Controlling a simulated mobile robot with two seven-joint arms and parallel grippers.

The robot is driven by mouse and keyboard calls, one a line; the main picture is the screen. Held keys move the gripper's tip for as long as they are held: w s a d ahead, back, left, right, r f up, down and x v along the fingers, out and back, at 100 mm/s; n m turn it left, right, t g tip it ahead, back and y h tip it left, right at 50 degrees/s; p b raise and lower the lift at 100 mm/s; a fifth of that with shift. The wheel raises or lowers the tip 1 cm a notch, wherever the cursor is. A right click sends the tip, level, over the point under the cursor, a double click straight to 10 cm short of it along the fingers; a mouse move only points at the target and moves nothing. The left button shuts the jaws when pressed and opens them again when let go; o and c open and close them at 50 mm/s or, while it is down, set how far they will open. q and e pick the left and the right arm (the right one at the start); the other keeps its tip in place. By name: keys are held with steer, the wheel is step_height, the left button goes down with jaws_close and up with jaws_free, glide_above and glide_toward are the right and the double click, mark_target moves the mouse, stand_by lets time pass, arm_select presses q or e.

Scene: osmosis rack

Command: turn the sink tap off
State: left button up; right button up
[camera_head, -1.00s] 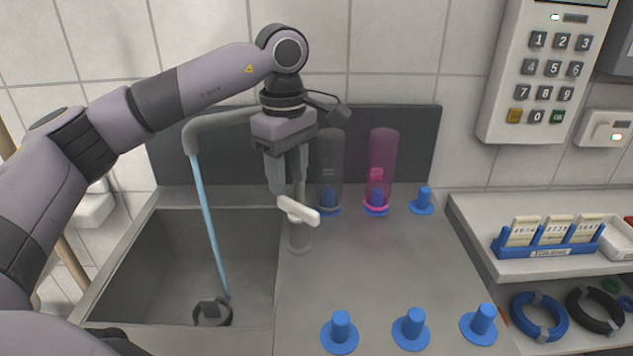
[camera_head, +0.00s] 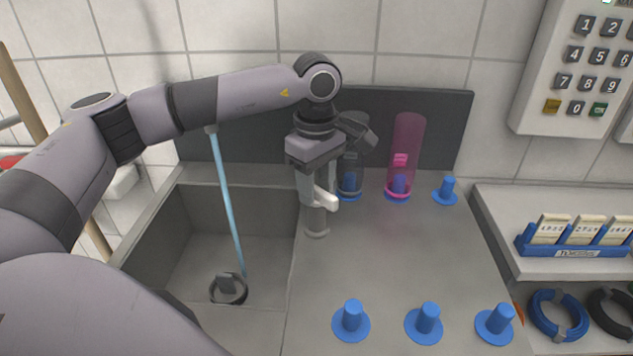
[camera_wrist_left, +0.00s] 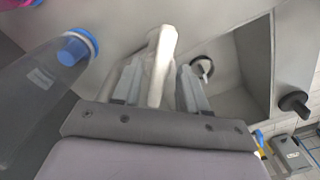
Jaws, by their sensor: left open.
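The sink tap (camera_head: 316,222) stands on the counter just right of the basin. Its white lever handle (camera_head: 325,195) points to the right. A blue water stream (camera_head: 228,195) falls from the spout into the sink (camera_head: 190,270); my arm hides most of the spout. My left gripper (camera_head: 317,185) is at the tap's top, pointing down. In the left wrist view the pale handle (camera_wrist_left: 160,60) lies between the two open fingers (camera_wrist_left: 160,88); I cannot tell whether they touch it. My right gripper is not in view.
A dark bottle (camera_head: 352,170) and a pink bottle (camera_head: 406,150) stand on blue pegs close to the right of the gripper. Several bare blue pegs (camera_head: 351,320) stand at the front. A dark ring (camera_head: 229,288) lies in the sink. The middle counter is clear.

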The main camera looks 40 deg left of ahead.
arm_select(q)
steer(key=c, duration=0.7)
steer(key=shift+n, duration=0.3)
steer(key=n+b, duration=0.1)
steer(key=n, duration=0.2)
steer(key=shift+n, duration=2.3)
steer(key=o, duration=0.7)
